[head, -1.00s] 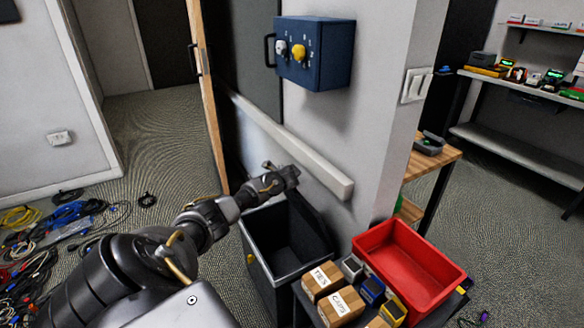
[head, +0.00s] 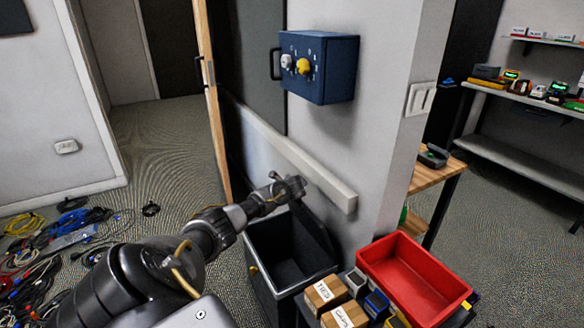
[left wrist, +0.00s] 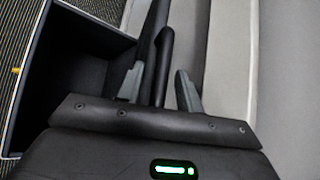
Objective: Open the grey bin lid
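The grey bin (head: 262,290) stands on the floor at the lower middle of the head view, by the wall, with its dark inside showing. Its lid (head: 314,238) is raised and stands steeply at the wall side. My left gripper (head: 293,187) is at the lid's upper edge, above the bin. In the left wrist view its two fingers (left wrist: 159,88) are apart, with a dark bar, apparently the lid's edge (left wrist: 164,50), between them. Gaps show beside the bar. The bin's open inside is at the left of that view. My right gripper is not in view.
A red tray (head: 431,305) and small labelled boxes (head: 326,292) stand right of the bin. A white rail (head: 325,180) runs along the wall behind the lid, below a blue box (head: 320,68). Tangled cables (head: 50,250) lie on the floor at left.

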